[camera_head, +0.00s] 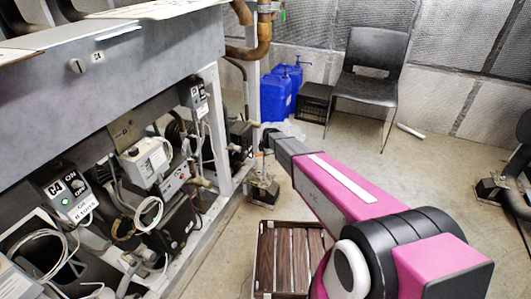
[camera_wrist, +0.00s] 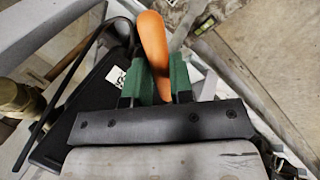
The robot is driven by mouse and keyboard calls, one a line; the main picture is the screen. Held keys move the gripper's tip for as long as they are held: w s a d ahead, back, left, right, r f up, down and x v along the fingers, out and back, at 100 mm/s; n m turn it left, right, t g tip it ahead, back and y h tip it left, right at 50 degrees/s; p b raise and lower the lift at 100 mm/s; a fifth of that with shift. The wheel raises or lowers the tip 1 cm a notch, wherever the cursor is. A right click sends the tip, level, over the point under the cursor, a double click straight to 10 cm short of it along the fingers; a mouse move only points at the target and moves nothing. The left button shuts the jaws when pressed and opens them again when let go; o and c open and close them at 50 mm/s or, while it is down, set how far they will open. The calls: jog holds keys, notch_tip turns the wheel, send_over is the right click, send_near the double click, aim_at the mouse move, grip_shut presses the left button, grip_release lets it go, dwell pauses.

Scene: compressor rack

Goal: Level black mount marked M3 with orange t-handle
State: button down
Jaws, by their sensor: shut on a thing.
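In the wrist view, my gripper (camera_wrist: 158,80) has its green-padded fingers closed around an orange handle (camera_wrist: 153,40), which sticks up between and beyond them. Its crossbar shape and lower end are not clear. A black part (camera_wrist: 80,115) lies left of the fingers, with a small white label (camera_wrist: 116,76) partly hidden by the left finger. The label's marking is not readable, so I cannot tell whether this is mount M3. In the head view, my gripper (camera_head: 268,133) is at the rack's right end; the handle is too small to make out there.
The rack frame (camera_head: 225,150) with pipes and control boxes fills the left. A slatted wooden crate (camera_head: 290,262) stands on the floor below my arm. Blue jugs (camera_head: 277,97), a black crate (camera_head: 316,101) and a black chair (camera_head: 370,88) stand behind. Floor at right is mostly clear.

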jog(key=shift+f, duration=1.2)
dwell(1.2)
jog(key=shift+w+n+g+y, duration=0.1)
jog(key=shift+n+g+y, duration=0.25)
jog(key=shift+n, duration=0.85)
dwell(0.7)
jog(key=shift+w+n+g+y, duration=0.1)
jog(key=shift+n+g+y, duration=0.3)
jog(key=shift+n, duration=0.9)
jog(key=shift+f+n, duration=0.1)
jog(key=shift+n, duration=0.2)
jog(key=shift+w+n+g+y, duration=0.1)
jog(key=shift+n+g+y, duration=0.25)
jog(key=shift+n, duration=0.55)
